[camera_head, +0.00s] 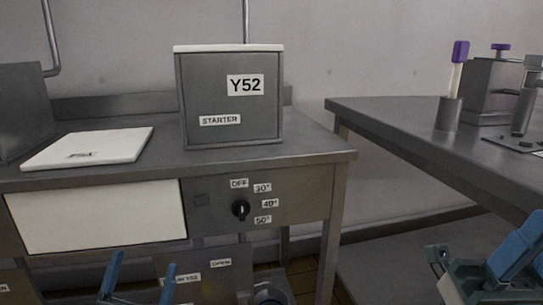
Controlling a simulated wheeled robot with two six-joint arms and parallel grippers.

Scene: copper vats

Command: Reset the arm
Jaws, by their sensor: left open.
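My left gripper (143,260) shows at the bottom edge, left of the middle. Its two blue fingers point up and stand apart, with nothing between them. It is in front of the lower part of the steel bench, below the white drawer front (95,217). Blue and grey parts of my right arm and gripper (492,268) show at the bottom right corner, cut off by the frame. I cannot tell whether that gripper is open or shut.
A steel bench (310,150) carries a grey box labelled Y52 STARTER (230,98) and a white flat board (88,148). A black dial (240,209) is on its front. A second table (400,118) at right holds a purple-capped tube (457,62). A gap separates them.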

